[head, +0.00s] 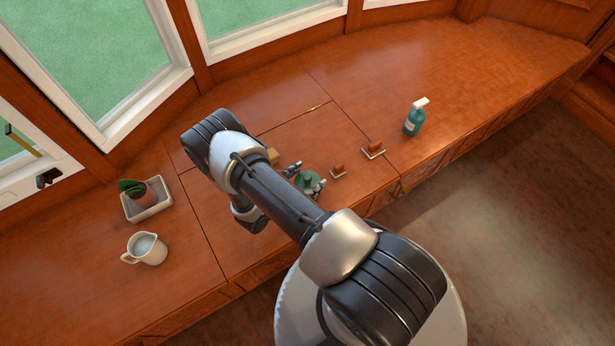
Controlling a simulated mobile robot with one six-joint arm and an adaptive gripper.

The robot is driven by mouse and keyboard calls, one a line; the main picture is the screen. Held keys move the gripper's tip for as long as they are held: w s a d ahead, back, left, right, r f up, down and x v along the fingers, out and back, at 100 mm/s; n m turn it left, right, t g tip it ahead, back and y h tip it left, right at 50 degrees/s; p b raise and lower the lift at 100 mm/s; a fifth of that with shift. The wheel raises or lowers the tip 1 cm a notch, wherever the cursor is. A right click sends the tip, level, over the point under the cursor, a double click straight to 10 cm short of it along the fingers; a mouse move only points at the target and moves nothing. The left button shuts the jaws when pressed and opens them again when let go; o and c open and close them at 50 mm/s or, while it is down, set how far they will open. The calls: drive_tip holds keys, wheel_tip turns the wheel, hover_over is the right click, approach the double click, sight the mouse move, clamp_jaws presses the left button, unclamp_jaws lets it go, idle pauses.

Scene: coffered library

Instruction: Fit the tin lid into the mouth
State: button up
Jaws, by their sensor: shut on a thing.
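My gripper (304,179) is partly hidden behind my arm, at the middle of the wooden counter. Its dark fingertips show on either side of a small green round piece (309,180), which looks like the tin lid, and it is shut on it. The green piece shows only in part, and I cannot tell its height above the counter. I cannot make out the tin or its mouth; my arm covers much of that area.
A potted plant in a tray (149,211) and a white jug (146,249) stand left. The counter's far right is clear.

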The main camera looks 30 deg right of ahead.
drive_tip(key=shift+f, duration=0.75)
drive_tip(key=o, duration=1)
drive_tip(key=shift+o, duration=0.2)
drive_tip(key=v, duration=1.2)
